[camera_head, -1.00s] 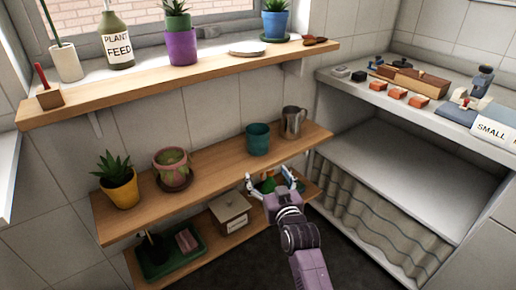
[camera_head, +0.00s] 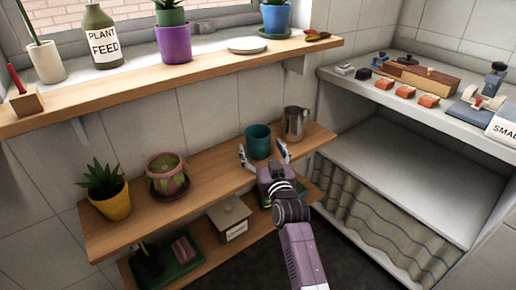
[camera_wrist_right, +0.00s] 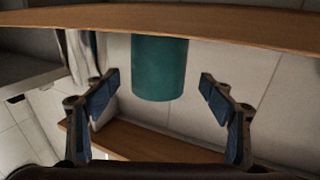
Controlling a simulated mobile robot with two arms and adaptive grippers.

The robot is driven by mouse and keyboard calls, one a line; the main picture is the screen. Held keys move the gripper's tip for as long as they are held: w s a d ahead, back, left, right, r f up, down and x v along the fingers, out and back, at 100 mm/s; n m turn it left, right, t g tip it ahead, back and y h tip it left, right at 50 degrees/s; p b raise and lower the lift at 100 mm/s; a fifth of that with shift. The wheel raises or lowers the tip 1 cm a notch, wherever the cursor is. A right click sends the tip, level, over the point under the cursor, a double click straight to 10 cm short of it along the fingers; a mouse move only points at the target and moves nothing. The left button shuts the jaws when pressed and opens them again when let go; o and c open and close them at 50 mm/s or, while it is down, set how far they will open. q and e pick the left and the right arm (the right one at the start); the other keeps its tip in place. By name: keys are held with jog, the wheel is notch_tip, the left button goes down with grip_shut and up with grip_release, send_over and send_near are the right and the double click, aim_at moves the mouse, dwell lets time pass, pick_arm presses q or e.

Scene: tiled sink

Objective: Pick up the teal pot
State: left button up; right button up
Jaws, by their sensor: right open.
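The teal pot (camera_head: 258,139) stands upright on the middle wooden shelf (camera_head: 215,170), left of a grey metal mug (camera_head: 294,123). My right gripper (camera_head: 264,151) is open and empty in front of the pot, its two fingers spread to either side of it in the head view. In the right wrist view the pot (camera_wrist_right: 159,70) appears upside down, centred between the open fingers (camera_wrist_right: 159,82). That view does not show clearly how far the fingertips are from it. My left gripper is not in view.
A pink pot with a cactus (camera_head: 167,175) and a yellow pot (camera_head: 111,204) stand further left on the same shelf. The upper shelf (camera_head: 180,82) runs above. A lidded box (camera_head: 229,217) sits on the lower shelf. A white counter (camera_head: 390,98) is at the right.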

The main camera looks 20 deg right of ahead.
aim_at(256, 134)
jog(key=shift+w+d+f+b, duration=0.15)
jog(key=shift+w+f+b, duration=0.1)
jog(key=shift+w, duration=1.05)
jog(key=shift+w+d+f+b, duration=0.1)
jog(key=shift+w+b, duration=0.15)
jog(key=shift+w, duration=1.05)
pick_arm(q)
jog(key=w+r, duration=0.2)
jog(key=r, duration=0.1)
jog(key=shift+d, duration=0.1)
pick_arm(e)
jog(key=shift+c, duration=0.6)
jog(key=c, duration=1.2)
